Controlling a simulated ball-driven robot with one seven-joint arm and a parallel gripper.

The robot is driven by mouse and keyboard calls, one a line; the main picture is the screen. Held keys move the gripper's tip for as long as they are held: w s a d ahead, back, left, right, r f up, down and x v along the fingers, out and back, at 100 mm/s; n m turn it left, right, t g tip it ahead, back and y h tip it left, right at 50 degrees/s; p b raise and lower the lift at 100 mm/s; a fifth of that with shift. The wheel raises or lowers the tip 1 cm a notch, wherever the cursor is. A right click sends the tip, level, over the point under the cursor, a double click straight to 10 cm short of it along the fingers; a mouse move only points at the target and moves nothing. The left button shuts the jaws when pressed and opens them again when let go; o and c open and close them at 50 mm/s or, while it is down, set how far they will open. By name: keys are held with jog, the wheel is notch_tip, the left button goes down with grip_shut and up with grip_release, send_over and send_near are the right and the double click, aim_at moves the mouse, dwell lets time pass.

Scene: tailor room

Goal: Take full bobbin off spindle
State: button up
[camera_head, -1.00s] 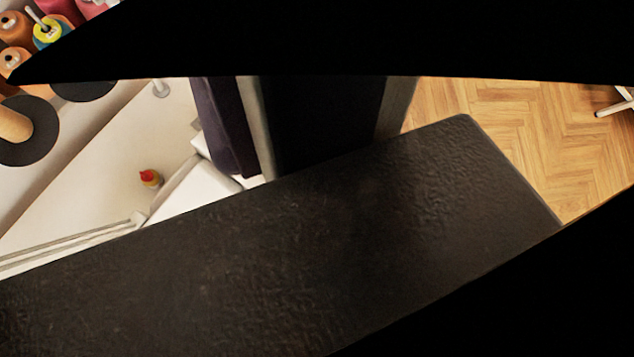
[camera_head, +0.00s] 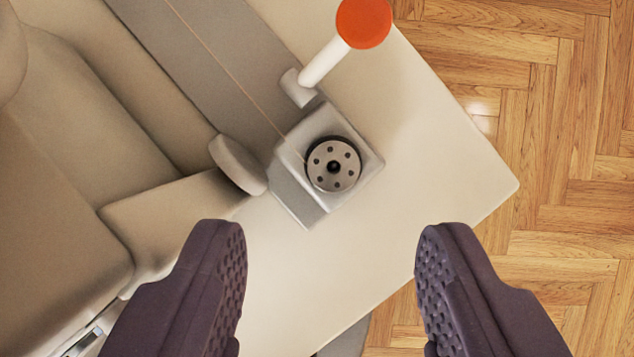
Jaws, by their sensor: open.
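The bobbin (camera_head: 322,178) is a small grey metal disc with a ring of holes, seen from above. It sits on the spindle (camera_head: 334,167), whose dark tip shows at its centre, on a pale square block (camera_head: 372,160). An orange thread (camera_head: 225,72) runs from the upper left to the bobbin. A white lever with a red-orange knob (camera_head: 364,22) rises just above the block. My gripper (camera_head: 331,240) is open and empty. Its two dark padded fingers stand wide apart, below the bobbin in the picture and not touching it.
The beige machine body (camera_head: 60,150) fills the left side, with a rounded knob (camera_head: 238,165) close left of the bobbin. The pale table top (camera_head: 440,170) is clear to the right and ends at a corner. Herringbone wood floor (camera_head: 560,120) lies beyond.

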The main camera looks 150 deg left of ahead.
aim_at(334, 157)
jog(key=b+x, duration=0.1)
jog(key=x, duration=0.2)
jog(key=b+x, duration=0.2)
jog(key=x, duration=0.1)
jog(key=shift+s+f, duration=0.15)
jog(key=shift+f, duration=0.1)
jog(key=shift+r, duration=0.15)
grip_shut()
